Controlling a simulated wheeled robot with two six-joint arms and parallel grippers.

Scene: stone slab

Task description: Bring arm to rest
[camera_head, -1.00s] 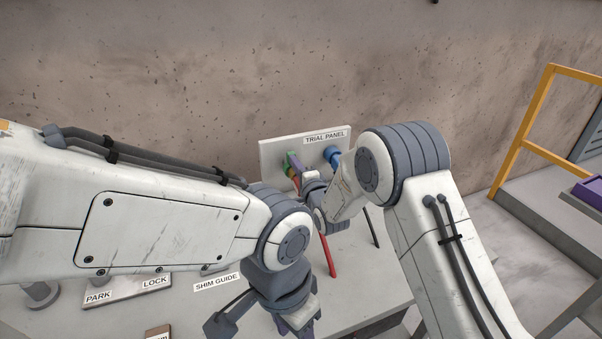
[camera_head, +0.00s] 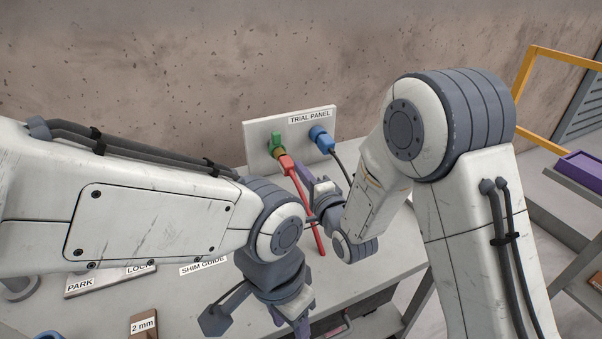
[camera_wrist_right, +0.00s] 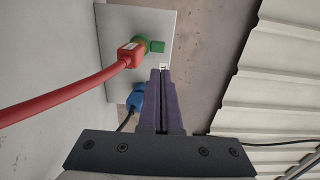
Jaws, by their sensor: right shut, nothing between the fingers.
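My right arm reaches over the bench, with its gripper (camera_head: 304,176) in front of the trial panel (camera_head: 262,132). In the right wrist view, the right gripper's purple fingers (camera_wrist_right: 162,74) are together and empty. They are apart from the red plug (camera_wrist_right: 130,55), which sits at the green connector (camera_wrist_right: 152,46) on the panel. A blue plug (camera_wrist_right: 136,98) is partly hidden behind the fingers; it shows clearly in the head view (camera_head: 322,140). My left gripper (camera_head: 302,326) points down at the bottom of the head view. Its finger gap is unclear.
The red cable (camera_head: 308,215) runs down to the bench (camera_head: 345,285). The labelled PARK and LOCK plate (camera_head: 110,280) and a 2 mm block (camera_head: 144,325) lie at the left. A yellow rail (camera_head: 525,75) and a purple tray (camera_head: 585,170) are at the right.

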